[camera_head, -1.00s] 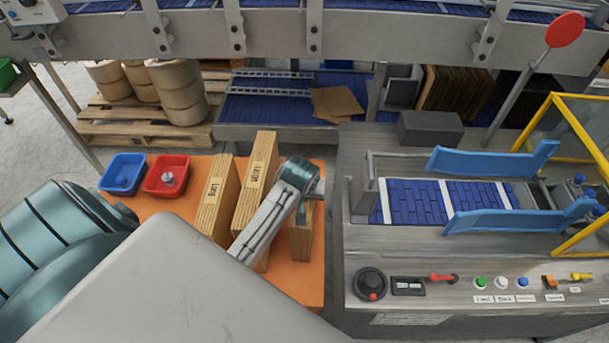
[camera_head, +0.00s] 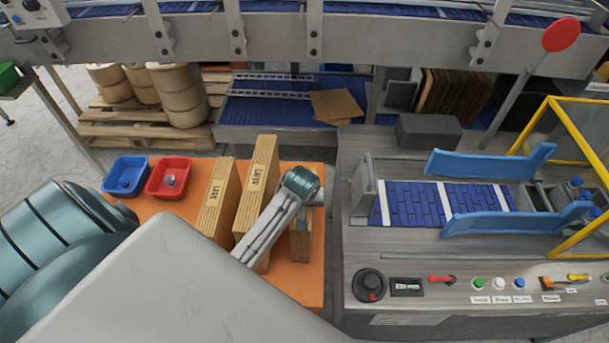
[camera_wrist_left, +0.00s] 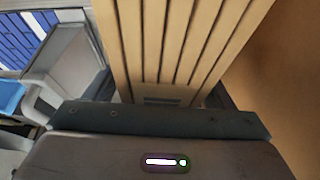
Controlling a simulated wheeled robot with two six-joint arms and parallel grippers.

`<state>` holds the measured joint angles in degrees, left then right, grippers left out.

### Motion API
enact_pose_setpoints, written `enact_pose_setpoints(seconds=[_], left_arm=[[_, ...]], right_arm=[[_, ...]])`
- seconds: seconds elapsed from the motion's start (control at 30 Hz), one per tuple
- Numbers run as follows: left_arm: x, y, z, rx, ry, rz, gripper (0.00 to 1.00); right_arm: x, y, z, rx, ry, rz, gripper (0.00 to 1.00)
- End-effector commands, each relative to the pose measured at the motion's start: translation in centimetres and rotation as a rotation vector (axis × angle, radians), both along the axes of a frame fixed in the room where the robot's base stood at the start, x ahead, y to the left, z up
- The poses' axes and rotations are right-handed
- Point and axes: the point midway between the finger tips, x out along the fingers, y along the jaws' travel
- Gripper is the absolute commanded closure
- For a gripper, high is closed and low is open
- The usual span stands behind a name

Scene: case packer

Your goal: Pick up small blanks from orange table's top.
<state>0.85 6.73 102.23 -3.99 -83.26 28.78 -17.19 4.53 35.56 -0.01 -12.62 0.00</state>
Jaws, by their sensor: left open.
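The small blanks (camera_head: 301,245) stand upright as a short brown stack near the right edge of the orange table (camera_head: 286,286). My left wrist and forearm hide much of their top in the head view. In the left wrist view the stack (camera_wrist_left: 175,45) rises as several tan boards with dark gaps, directly in front of my left gripper (camera_wrist_left: 170,100). The gripper is open, with dark finger parts showing on either side of the stack. Its tips are largely hidden, and I cannot tell whether they touch the boards. My right gripper is not in view.
Two taller labelled stacks (camera_head: 218,200) and (camera_head: 257,185) stand left of the small one. A blue bin (camera_head: 126,190) and a red bin (camera_head: 158,191) sit at the table's back left. The steel machine (camera_head: 350,245) borders the table closely on the right.

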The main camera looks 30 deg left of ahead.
Motion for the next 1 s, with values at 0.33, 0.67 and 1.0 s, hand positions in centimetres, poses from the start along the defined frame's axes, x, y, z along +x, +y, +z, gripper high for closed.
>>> enact_pose_setpoints(seconds=[0.33,0.67,1.0], left_arm=[[-0.01,-0.01,-0.1,0.0,0.0,0.0,0.3],[-0.01,-0.01,-0.09,0.0,0.0,0.0,0.94],[0.06,0.01,0.16,0.0,-0.002,0.0,1.0]], right_arm=[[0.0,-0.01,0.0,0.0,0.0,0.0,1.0],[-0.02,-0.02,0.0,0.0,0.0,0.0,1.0],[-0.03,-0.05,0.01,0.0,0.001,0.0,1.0]])
